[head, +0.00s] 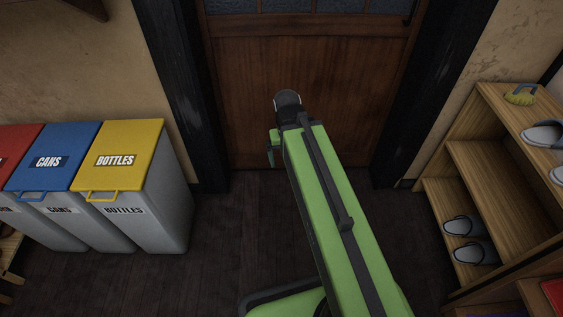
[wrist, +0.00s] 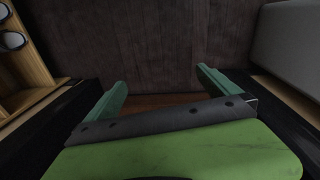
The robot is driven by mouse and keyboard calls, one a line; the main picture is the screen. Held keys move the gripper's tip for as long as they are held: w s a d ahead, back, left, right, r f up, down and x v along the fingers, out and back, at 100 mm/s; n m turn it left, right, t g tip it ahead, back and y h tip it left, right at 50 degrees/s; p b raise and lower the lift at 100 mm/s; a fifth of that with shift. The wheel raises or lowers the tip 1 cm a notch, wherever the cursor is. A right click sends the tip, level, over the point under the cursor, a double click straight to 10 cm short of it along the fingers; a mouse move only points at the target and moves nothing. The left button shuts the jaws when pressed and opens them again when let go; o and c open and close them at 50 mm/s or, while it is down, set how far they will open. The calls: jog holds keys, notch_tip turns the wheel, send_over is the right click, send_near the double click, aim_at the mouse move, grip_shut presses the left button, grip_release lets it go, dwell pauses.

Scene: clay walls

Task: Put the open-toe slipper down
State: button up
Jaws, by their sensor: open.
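Several grey-and-white slippers rest on the wooden shelf unit at the right of the head view. One slipper (head: 545,134) is on the top, and another (head: 558,175) is cut by the right edge. A pair, one slipper (head: 462,226) and its mate (head: 475,253), sits on a lower shelf. I cannot tell which is the open-toe slipper. Slippers also show at the upper left of the wrist view (wrist: 12,40). My gripper (wrist: 165,95) is open, with nothing between its green fingers. In the head view my gripper (head: 273,147) is in front of the door, away from the shelves.
The shelf unit (head: 485,160) also bears a yellow-green object (head: 520,95) on top. A brown door (head: 300,80) with dark posts is ahead. Red, blue (head: 52,157) and yellow-lidded bins (head: 122,155) stand at the left. The dark floor (head: 235,220) between is clear.

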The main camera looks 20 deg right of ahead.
jog(key=shift+n+y, duration=0.5)
jog(key=shift+n, duration=0.2)
jog(key=a, duration=0.2)
jog(key=s+a, duration=0.1)
jog(key=a, duration=0.1)
jog(key=shift+a, duration=0.25)
